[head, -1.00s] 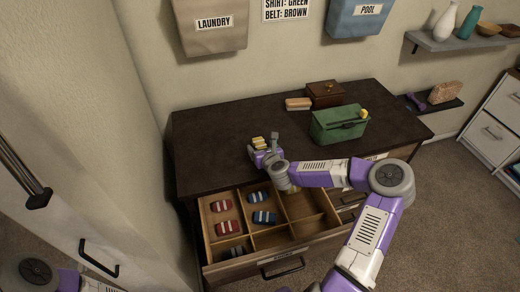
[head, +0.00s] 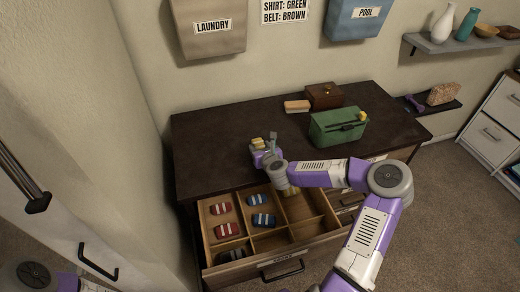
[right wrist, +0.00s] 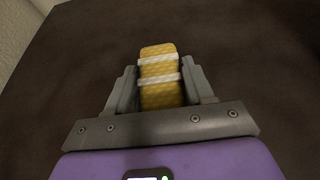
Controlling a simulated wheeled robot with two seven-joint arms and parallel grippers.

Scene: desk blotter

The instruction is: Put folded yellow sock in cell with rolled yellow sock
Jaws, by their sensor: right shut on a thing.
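The folded yellow sock (right wrist: 160,78), yellow with white bands, stands between the fingers of my right gripper (right wrist: 160,88) in the right wrist view. In the head view my right gripper (head: 264,150) holds this sock (head: 257,144) over the dark dresser top, behind the open drawer (head: 262,240). The drawer is divided into cells. A small yellowish patch in the back right cell, probably the rolled yellow sock (head: 292,191), is mostly hidden by my right arm. My left gripper is out of view.
Red striped socks (head: 221,208) lie in the left cells and blue striped socks (head: 263,220) in the middle ones. A dark grey sock (head: 232,254) lies at front left. A green box (head: 338,127), brown box (head: 324,95) and tan block (head: 297,106) stand on the dresser top (head: 215,140).

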